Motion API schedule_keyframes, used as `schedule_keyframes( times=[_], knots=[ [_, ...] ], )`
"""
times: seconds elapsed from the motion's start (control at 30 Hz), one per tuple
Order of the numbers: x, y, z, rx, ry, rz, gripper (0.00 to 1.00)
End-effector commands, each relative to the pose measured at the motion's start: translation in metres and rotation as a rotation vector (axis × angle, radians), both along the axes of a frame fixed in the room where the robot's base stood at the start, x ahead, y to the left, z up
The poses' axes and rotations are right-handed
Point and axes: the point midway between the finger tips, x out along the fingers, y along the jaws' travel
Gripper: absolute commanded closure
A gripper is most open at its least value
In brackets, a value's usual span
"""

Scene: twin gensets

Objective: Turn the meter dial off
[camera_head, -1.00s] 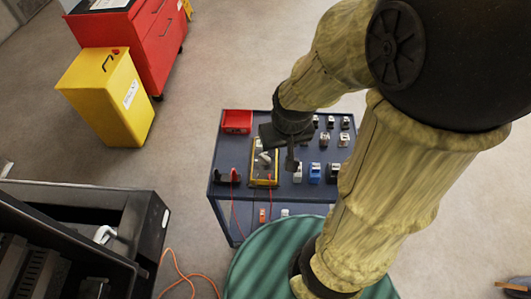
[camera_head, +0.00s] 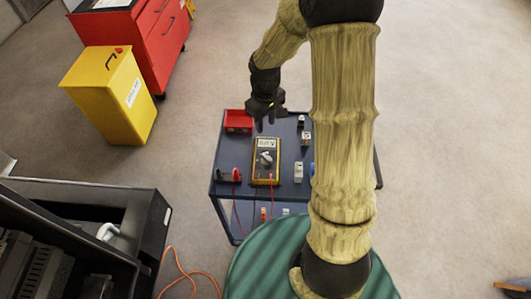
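The meter (camera_head: 258,174) is a yellow-edged multimeter lying on the dark blue cart top (camera_head: 226,158). Its screen is at the far end, and its large grey dial (camera_head: 265,159) shows in the middle; the dial's exact setting is too small to read. Red and black probes (camera_head: 229,174) lie to its left, with a red lead hanging down. My gripper (camera_head: 265,122) is above the far edge of the cart, beyond the meter and apart from it. Its fingers point down and seem spread, with nothing seen between them.
A red bin (camera_head: 238,121) stands at the cart's back left corner. Several small parts, including a white one (camera_head: 299,172), sit right of the meter, partly hidden by my arm. A yellow box (camera_head: 108,98), red tool cabinet (camera_head: 150,40) and black machine (camera_head: 135,225) stand left.

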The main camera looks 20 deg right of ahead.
Motion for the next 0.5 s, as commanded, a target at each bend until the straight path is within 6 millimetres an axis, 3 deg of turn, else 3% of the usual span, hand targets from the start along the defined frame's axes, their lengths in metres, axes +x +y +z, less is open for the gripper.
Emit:
schedule_keyframes(
  times=[0.27,0.5],
  knots=[
    [-0.001,0.000,-0.005,0.000,0.001,-0.002,0.65],
    [-0.002,0.001,-0.036,0.000,0.006,-0.001,0.65]
  ],
)
